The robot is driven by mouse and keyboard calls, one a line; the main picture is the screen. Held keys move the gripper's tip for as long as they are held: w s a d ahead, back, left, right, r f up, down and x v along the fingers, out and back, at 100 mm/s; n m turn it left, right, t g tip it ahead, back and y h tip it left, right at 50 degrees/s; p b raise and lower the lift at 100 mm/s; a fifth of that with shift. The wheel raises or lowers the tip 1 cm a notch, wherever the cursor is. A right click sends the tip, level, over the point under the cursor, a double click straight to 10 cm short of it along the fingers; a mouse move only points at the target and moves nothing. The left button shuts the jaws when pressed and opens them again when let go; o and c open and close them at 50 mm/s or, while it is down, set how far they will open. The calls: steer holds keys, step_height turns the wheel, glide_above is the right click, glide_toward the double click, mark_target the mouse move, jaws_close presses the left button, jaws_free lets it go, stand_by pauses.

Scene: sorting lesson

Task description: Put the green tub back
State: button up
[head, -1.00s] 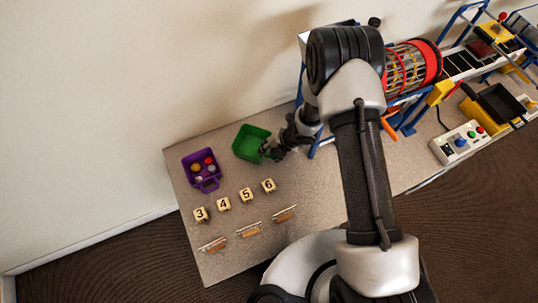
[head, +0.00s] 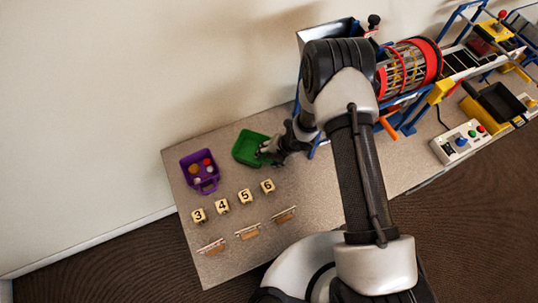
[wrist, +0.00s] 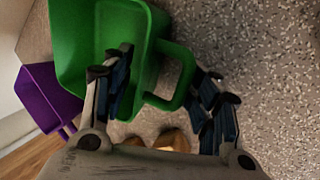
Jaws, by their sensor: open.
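The green tub (head: 248,148) stands upright on the table near its back edge, right of the purple tub. In the wrist view the green tub (wrist: 68,45) fills the upper left, with its loop handle (wrist: 188,72) pointing right. My gripper (head: 265,151) is at the tub's right side, at the handle. In the wrist view my gripper (wrist: 165,68) is open, one finger overlapping the tub's wall and the other right of the handle, so the handle lies between them in the picture. I cannot tell whether the fingers touch it.
The purple tub (head: 187,160) holds several small balls. Number blocks (head: 245,196) and small label stands (head: 248,231) line the table (head: 230,265) in front. A blue-framed machine with a red-rimmed drum (head: 432,62) and a button box (head: 461,141) stand right.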

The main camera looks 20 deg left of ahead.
steer(key=shift+r, duration=0.1)
steer(key=shift+r, duration=0.25)
steer(key=p+v, duration=0.3)
steer(key=v, duration=0.8)
steer(key=shift+d+r, duration=0.2)
steer(key=shift+d, duration=0.05)
